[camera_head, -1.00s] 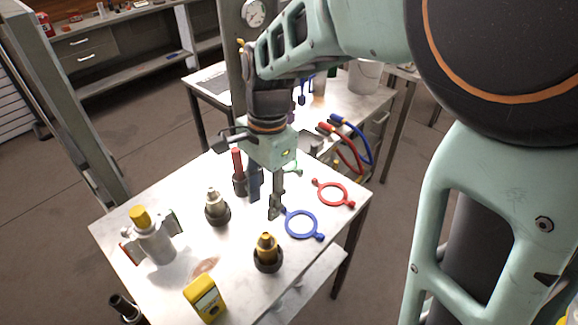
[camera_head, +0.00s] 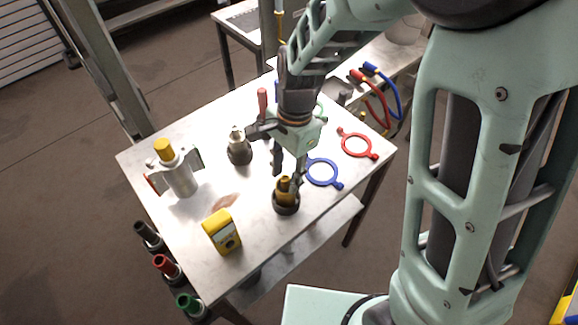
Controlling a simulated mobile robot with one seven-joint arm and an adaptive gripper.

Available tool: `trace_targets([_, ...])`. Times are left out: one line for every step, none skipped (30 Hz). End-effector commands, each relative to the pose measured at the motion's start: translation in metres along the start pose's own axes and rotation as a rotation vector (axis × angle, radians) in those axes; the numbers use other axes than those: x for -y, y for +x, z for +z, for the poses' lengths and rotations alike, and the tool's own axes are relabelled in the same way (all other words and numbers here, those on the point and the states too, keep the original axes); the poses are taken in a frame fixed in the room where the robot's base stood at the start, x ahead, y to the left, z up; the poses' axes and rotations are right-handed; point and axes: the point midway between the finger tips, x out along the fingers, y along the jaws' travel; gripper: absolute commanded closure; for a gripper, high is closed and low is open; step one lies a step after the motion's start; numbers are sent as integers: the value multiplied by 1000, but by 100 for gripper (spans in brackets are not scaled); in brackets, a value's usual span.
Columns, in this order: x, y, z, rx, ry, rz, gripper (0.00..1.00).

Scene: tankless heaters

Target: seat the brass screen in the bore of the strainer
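A brass-coloured piece (camera_head: 285,185), which looks like the screen, stands upright in a dark round holder (camera_head: 287,208) near the table's front right. My gripper (camera_head: 288,172) points down just above and behind it. Its two dark fingers are apart, with nothing visible between them. I cannot tell whether the fingertips touch the brass piece. At the left, a grey cylindrical body (camera_head: 182,181) with side plates, which looks like the strainer, stands on the table with a yellow round part (camera_head: 164,148) on top. Its bore is not visible.
A silver fitting in a dark holder (camera_head: 239,150) stands behind left of my gripper. A blue ring tool (camera_head: 323,172) and a red ring tool (camera_head: 357,146) lie to the right. The white table (camera_head: 270,232) is clear at the front.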

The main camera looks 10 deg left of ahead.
Motion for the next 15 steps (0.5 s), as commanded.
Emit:
trace_targets([0,5,0,1,0,2,64])
trace_targets([0,7,0,0,0,1,64])
trace_targets([0,8,0,0,0,1,64])
trace_targets([0,9,0,0,0,0,64])
trace_targets([0,9,0,0,0,0,64])
trace_targets([0,9,0,0,0,0,64])
trace_targets([0,9,0,0,0,0,64])
trace_targets([0,9,0,0,0,-1,64])
trace_targets([0,9,0,0,0,-1,64])
trace_targets([0,9,0,0,0,-1,66])
trace_targets([0,9,0,0,0,-1,69])
trace_targets([0,9,0,0,1,-1,73])
trace_targets([0,9,0,0,1,-1,77])
trace_targets([0,9,0,0,1,-1,80])
trace_targets([0,9,0,0,1,-1,84])
